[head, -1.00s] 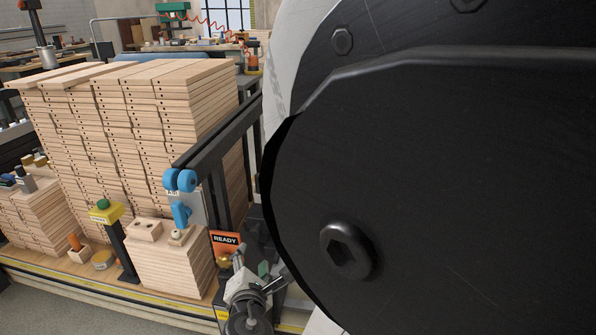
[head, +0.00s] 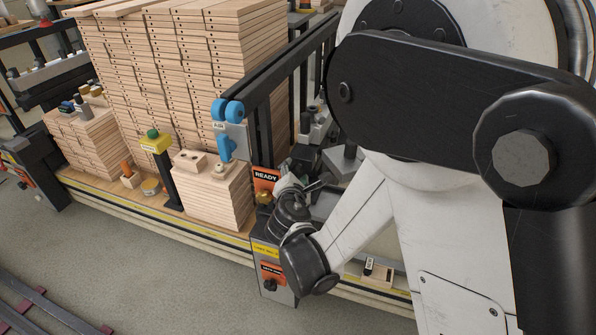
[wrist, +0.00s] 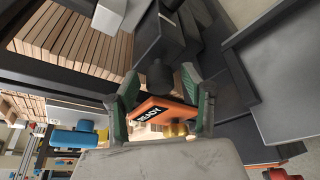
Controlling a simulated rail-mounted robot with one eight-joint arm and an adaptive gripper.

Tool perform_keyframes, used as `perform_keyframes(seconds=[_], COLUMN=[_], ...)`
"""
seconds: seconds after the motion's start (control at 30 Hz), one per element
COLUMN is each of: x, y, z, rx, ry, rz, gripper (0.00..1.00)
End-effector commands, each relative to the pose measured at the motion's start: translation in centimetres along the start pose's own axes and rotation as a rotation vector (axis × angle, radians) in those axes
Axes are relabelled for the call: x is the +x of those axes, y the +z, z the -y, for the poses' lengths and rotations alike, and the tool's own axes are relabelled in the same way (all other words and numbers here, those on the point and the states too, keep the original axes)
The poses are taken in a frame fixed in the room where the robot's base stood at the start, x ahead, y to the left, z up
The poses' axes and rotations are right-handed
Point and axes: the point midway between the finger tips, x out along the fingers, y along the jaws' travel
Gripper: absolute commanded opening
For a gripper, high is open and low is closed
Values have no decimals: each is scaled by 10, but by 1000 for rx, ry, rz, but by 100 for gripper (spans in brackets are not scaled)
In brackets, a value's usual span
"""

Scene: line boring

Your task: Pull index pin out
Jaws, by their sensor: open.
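My gripper (wrist: 160,84) is open in the wrist view, with its two green-grey fingers spread. A dark rounded knob (wrist: 160,74) shows between the fingertips, with no clear contact. An orange READY sign (wrist: 160,113) and a brass knob (wrist: 176,130) also show between the fingers, nearer the palm. In the head view the READY sign (head: 265,179) stands above a brass knob (head: 264,198), just left of my wrist. My fingers are small and partly hidden there. I cannot tell for certain which knob is the index pin.
A grey control box (head: 273,270) with a dark knob stands below my wrist. A wood block stack (head: 213,197) and a blue-rollered post (head: 231,138) are to the left. A dark beam (head: 285,70) runs above. Clear floor (head: 150,270) lies at the front left.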

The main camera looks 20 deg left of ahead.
Motion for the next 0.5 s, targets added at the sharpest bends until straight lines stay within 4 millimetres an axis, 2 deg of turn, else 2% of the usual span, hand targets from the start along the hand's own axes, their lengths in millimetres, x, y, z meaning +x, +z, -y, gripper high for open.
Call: perform_keyframes(seconds=[0.3, 0.5], x=[2, 2], y=[0, 0], z=[0, 0], rx=[0, 0], ry=[0, 0], rz=[0, 0], gripper=[44, 18])
